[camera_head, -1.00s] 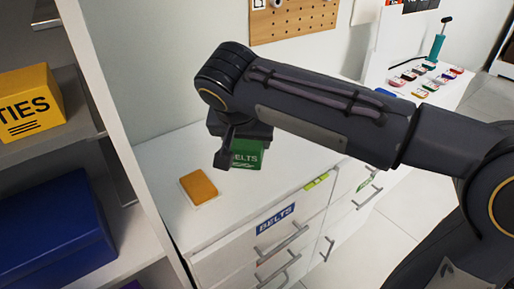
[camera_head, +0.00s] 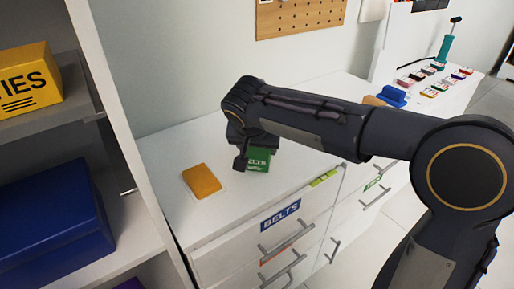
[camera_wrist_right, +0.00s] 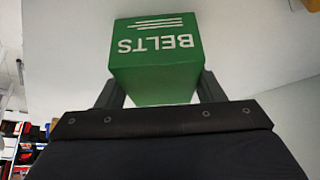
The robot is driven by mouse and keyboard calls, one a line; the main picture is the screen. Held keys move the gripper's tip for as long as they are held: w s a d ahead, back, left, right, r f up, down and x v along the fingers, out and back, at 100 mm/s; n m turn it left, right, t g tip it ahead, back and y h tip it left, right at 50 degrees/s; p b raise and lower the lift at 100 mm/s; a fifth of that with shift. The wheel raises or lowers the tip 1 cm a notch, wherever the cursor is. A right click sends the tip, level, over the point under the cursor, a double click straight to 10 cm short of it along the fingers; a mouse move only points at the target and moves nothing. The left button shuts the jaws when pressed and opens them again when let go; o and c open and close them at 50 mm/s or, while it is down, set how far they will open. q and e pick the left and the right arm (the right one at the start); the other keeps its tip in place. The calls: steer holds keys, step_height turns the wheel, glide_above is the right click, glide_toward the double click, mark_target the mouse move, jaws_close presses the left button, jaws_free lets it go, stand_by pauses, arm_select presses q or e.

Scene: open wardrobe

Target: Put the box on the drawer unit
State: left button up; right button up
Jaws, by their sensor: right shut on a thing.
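The green box (camera_head: 257,160) with white "BELTS" lettering is at the right gripper, over the top of the white drawer unit (camera_head: 165,160). My right gripper (camera_head: 246,156) is shut on the box. In the right wrist view the green box (camera_wrist_right: 155,60) sits between the two fingers (camera_wrist_right: 155,93), its lettering upside down in the picture. Whether the box's underside touches the drawer unit top is hard to tell. The drawer unit has a blue "BELTS" label (camera_head: 281,217) on its front. My left gripper is not in view.
An orange item (camera_head: 201,181) lies on the drawer unit top, left of the box. A small yellow-green level (camera_head: 322,177) lies near the front edge. The wardrobe shelves at left hold a yellow box (camera_head: 25,80) and a blue box (camera_head: 50,225). The top behind the box is clear.

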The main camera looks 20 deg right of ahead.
steer(key=o, duration=0.6)
steer(key=shift+f, duration=0.15)
steer(key=shift+c, duration=0.2)
steer(key=o, duration=0.4)
steer(key=shift+o, duration=0.2)
